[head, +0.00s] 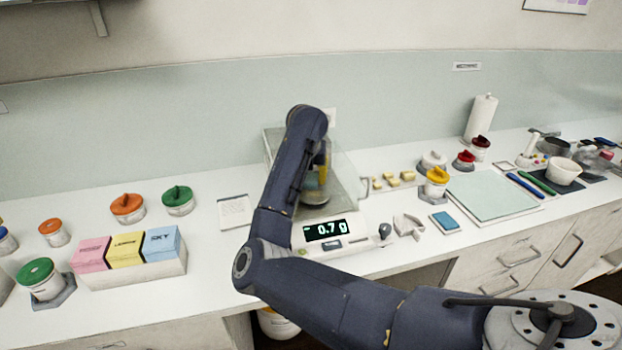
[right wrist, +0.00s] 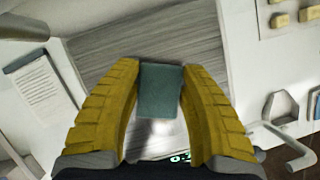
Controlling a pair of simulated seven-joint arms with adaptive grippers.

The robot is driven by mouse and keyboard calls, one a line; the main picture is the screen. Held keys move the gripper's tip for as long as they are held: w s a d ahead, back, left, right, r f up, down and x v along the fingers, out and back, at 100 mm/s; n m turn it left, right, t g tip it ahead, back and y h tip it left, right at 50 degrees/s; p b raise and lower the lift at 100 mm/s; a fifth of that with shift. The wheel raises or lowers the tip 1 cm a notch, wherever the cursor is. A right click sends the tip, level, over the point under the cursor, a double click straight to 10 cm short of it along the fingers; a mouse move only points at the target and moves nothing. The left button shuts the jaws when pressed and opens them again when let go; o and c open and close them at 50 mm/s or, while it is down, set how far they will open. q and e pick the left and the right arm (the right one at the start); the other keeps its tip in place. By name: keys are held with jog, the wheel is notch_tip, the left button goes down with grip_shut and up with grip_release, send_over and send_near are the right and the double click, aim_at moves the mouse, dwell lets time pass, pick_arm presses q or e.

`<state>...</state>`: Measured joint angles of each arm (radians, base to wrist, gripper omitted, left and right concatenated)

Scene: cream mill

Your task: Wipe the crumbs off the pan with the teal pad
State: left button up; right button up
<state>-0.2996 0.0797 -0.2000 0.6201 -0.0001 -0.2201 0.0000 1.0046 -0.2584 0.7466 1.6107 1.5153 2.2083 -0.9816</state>
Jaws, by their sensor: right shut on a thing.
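My right gripper (head: 319,178) is inside the glass-sided scale, low over the round metal pan (head: 315,198). In the right wrist view its yellow fingers (right wrist: 160,88) are shut on the teal pad (right wrist: 161,97), held between the fingertips. Grey streaked surface shows beyond the pad. I cannot tell whether the pad touches the pan. Crumbs are too small to make out. The scale display (head: 325,229) reads 0.7 g. My left gripper is not in view.
Glass walls (head: 350,184) stand close around my right gripper. A blue pad (head: 445,221) lies on a small grey holder right of the scale, past a white bracket (head: 408,226). A box bin (head: 130,268) and lidded jars stand left.

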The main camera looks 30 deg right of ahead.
jog(key=shift+r, duration=2.65)
jog(key=shift+r, duration=0.1)
jog(key=shift+r, duration=1.35)
jog(key=shift+f, duration=0.1)
jog(key=shift+f, duration=3.45)
jog(key=shift+f, duration=1.05)
jog(key=shift+s, duration=0.1)
